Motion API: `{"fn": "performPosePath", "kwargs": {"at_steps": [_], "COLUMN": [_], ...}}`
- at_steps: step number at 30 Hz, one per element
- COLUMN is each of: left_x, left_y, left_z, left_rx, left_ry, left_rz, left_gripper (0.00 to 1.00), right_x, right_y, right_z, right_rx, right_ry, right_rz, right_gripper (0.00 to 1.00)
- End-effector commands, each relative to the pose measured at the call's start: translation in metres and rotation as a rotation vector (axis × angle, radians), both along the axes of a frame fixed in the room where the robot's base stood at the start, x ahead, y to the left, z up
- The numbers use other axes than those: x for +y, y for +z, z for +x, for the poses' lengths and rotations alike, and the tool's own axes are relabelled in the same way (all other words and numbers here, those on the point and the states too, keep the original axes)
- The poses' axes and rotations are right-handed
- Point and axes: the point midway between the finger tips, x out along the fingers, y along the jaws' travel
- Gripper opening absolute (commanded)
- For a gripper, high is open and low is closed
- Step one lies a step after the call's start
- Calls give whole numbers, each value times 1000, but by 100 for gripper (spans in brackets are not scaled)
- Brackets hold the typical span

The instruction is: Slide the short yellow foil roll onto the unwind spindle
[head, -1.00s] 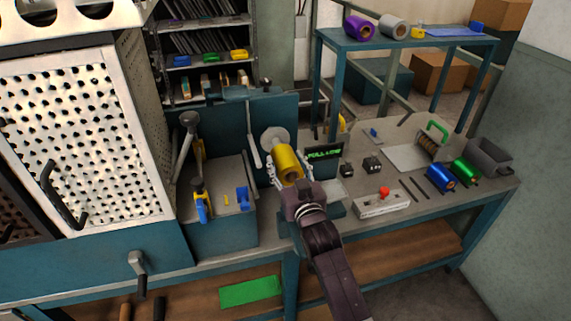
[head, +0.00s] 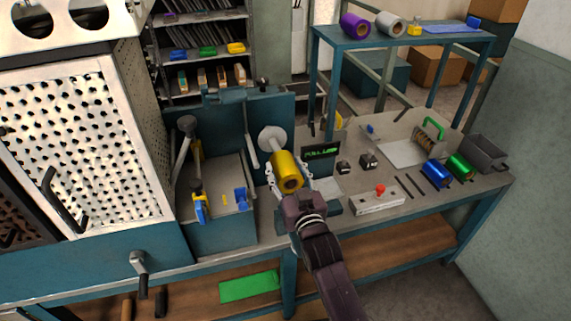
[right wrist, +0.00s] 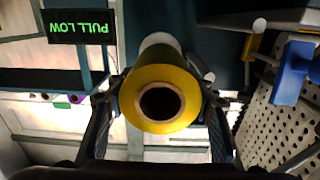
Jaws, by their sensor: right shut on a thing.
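The yellow foil roll (head: 287,172) is held in my right gripper (head: 288,178), one finger on each side. In the right wrist view the roll (right wrist: 160,82) shows its open end and dark core between the fingers (right wrist: 163,100). The unwind spindle's pale round flange (head: 271,138) is on the blue machine, just behind and above the roll in the head view. A pale round part of it (right wrist: 158,41) also shows behind the roll in the right wrist view. The roll hides the spindle's shaft, so I cannot tell whether it enters the core. My left gripper is out of view.
A display (head: 321,151) stands right of the roll. A grey lever (head: 250,150) is to its left. Blue (head: 436,173) and green (head: 460,166) rolls lie on the bench at right. Purple (head: 354,26) and silver (head: 391,24) rolls are on the blue rack.

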Motion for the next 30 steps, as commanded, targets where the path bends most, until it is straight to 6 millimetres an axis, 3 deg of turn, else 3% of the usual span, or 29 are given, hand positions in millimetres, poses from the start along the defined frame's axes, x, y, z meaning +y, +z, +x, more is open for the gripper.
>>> {"fn": "performPosePath", "kwargs": {"at_steps": [30], "left_x": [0], "left_y": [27], "left_z": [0], "left_rx": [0], "left_ry": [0], "left_rz": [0], "left_gripper": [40], "right_x": [-13], "right_y": [4], "right_z": [-38], "right_rx": [-7], "right_ry": [0], "right_rz": [-1], "right_gripper": [14]}}
